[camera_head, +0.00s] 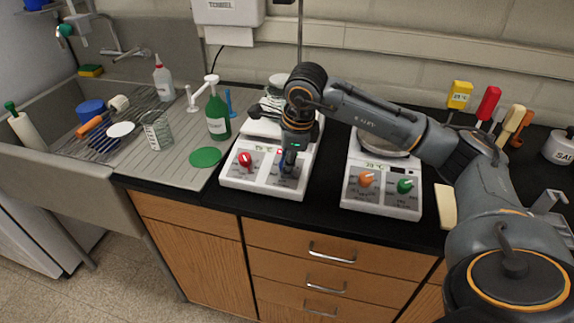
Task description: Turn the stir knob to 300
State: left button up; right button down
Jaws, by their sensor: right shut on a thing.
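Two white hotplate stirrers stand on the black counter. The left hotplate (262,187) has a red knob (246,160) on the left of its front panel. My right gripper (289,165) points down at the right side of that panel, shut on what appears to be the second knob, which the fingers hide. The right hotplate (382,205) has an orange knob (366,179) and a green knob (404,186). The scale markings are too small to read. My left gripper is not in view.
A green bottle (217,115) and a green disc (205,157) stand left of the left hotplate. A sink with a drying rack (110,133) is further left. Colored-handled tools (487,103) stand at the back right.

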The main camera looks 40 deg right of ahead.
dwell(0.4)
jog(key=c, duration=1.1)
grip_release()
jog(key=shift+o, duration=0.2)
jog(key=shift+r, duration=0.1)
jog(key=v, duration=1.2)
